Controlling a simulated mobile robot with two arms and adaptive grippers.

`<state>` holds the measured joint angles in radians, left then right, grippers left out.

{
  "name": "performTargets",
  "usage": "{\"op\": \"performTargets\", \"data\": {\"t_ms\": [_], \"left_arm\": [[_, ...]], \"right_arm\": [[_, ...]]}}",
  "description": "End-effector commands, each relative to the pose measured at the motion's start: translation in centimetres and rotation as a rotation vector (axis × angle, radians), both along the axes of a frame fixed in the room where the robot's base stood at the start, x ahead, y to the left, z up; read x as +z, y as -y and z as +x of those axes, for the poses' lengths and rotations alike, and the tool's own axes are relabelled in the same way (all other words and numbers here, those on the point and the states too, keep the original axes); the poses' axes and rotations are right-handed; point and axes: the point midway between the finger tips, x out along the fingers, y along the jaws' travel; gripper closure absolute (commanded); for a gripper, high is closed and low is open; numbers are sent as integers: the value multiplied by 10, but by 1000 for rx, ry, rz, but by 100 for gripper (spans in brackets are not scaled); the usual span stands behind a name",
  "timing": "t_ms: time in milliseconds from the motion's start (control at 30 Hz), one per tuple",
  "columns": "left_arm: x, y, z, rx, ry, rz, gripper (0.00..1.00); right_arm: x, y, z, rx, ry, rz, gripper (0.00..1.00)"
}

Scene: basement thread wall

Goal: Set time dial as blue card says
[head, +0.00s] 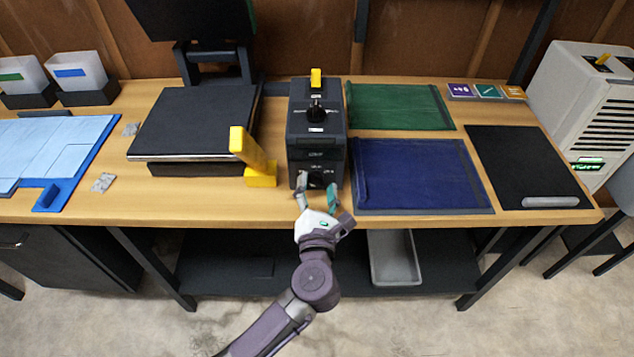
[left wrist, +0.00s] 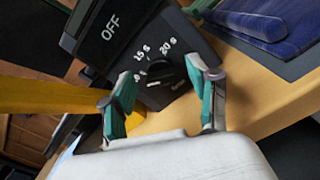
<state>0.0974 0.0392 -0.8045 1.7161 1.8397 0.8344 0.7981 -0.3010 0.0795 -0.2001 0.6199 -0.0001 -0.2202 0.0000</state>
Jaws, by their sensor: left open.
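The dark control box (head: 297,130) stands on the bench with a yellow lever and a black knob on top. The time dial (left wrist: 165,74) is a dark knob low on its front face. In the left wrist view, "OFF", "15 s" and "20 s" are readable nearby; another label is partly hidden. A short white mark shows on the dial, but its exact setting is unclear. My left gripper (head: 318,194) is open, its teal-padded fingers on either side of the dial; contact cannot be told. No readable blue card shows. A white bin has a blue label (head: 71,73), too small to read.
A heat press with a yellow handle (head: 252,155) stands left of the box. Green (head: 398,106) and blue (head: 422,175) mats lie right of it. Small coloured cards (head: 487,92) lie at the back right. A blue board (head: 85,172) lies far left.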

Motion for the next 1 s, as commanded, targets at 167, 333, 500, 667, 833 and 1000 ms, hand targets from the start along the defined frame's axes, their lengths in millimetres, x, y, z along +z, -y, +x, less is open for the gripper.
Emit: {"op": "performTargets", "data": {"t_ms": [167,333,500,667,833,1000], "left_arm": [[0,0,10,1,0,1,40],[0,0,10,0,0,0,40],[0,0,10,0,0,0,55],[0,0,10,1,0,0,81],[0,0,10,1,0,1,100],[1,0,10,1,0,17,100]], "right_arm": [[0,0,0,0,0,0,60],[0,0,0,0,0,0,60],[0,0,0,0,0,0,60],[0,0,0,0,0,0,60],[1,0,0,0,0,0,60],[4,0,0,0,1,0,60]]}}
